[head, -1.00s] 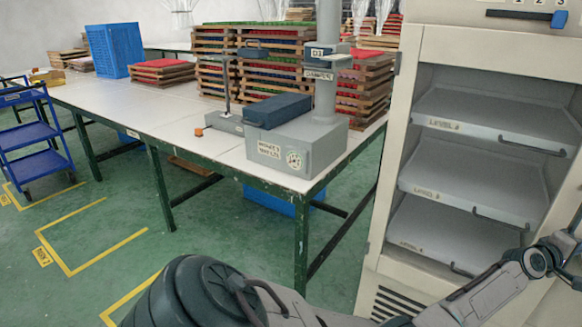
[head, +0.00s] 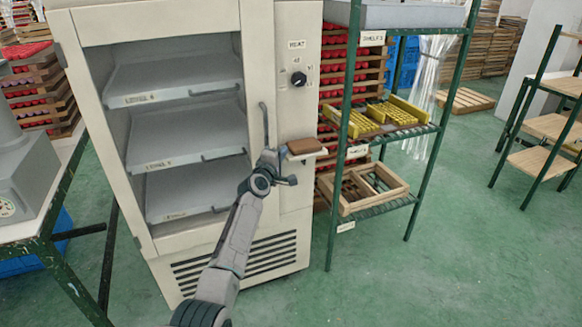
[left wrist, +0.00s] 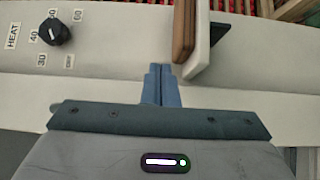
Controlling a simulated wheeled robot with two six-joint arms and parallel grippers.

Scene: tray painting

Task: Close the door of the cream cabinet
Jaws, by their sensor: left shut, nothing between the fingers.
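The cream cabinet (head: 160,22) stands open at the front in the head view, with several grey shelves showing inside. A cream panel with a dark upright handle (head: 265,125) is at the right of the opening; I cannot tell for sure that it is the door. My left gripper (head: 283,163) is in front of the cabinet's right side, just right of and below the handle. In the left wrist view, its blue-grey fingers (left wrist: 160,75) are together and empty, pointing at the cream front; contact is unclear. My right gripper is not in view.
A brown block (head: 304,145) rests on a small cream ledge beside my left gripper, below the HEAT knob (head: 299,79). A green-framed rack (head: 333,215) with yellow pieces and a wooden crate (head: 372,187) stands to the right. A table (head: 42,215) is at left. The right-hand floor has free room.

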